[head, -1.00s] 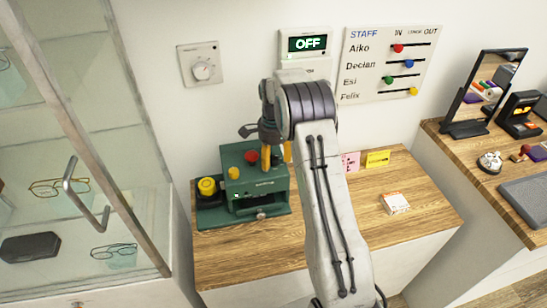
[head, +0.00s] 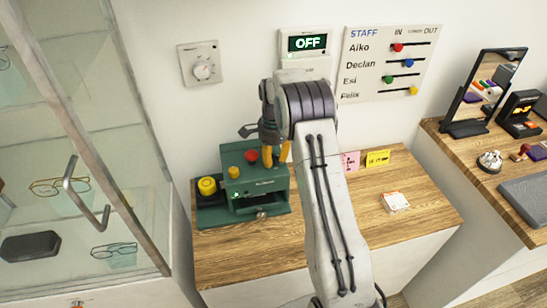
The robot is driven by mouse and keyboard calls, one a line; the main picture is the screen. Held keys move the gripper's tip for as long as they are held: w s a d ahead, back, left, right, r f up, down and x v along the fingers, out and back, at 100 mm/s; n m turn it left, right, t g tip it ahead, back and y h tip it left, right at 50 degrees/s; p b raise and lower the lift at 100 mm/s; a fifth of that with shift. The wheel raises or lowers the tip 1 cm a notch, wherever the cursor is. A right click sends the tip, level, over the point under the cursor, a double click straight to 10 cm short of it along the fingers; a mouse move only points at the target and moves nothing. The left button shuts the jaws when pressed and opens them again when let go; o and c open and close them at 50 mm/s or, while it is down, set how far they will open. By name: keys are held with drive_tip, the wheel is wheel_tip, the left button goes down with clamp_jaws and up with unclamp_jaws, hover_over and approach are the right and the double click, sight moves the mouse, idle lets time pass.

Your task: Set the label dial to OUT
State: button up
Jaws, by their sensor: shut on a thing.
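A green machine (head: 241,188) stands at the left of the wooden counter, with a red knob (head: 251,155) and a small yellow button (head: 233,172) on top. A round grey knob (head: 261,214) is low on its front. I cannot make out a dial marked OUT on it. My gripper (head: 276,156) points down at the machine's right rear, its yellow fingers close together. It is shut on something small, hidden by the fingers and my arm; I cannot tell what. The STAFF board (head: 390,62) on the wall has IN and OUT marks above several coloured sliders.
A wall display (head: 306,43) reads OFF, beside a round wall dial (head: 201,71). A larger yellow button (head: 207,185) is left of the machine. Pink (head: 350,161) and yellow (head: 378,158) cards and a small box (head: 396,202) are on the counter. A glass cabinet (head: 100,150) stands left.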

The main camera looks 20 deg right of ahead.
sight(274, 155)
drive_tip(key=shift+f+n, duration=0.1)
drive_tip(key=shift+n, duration=0.3)
clamp_jaws()
drive_tip(key=shift+n+b, duration=0.35)
drive_tip(key=shift+n, duration=0.65)
drive_tip(key=shift+s+n+b, duration=0.15)
drive_tip(key=shift+n+b, duration=0.15)
drive_tip(key=shift+n, duration=1.9)
drive_tip(key=shift+f, duration=0.1)
drive_tip(key=o, duration=1.1)
unclamp_jaws()
drive_tip(key=shift+r, duration=0.2)
wheel_tip(274, 155, up, 12)
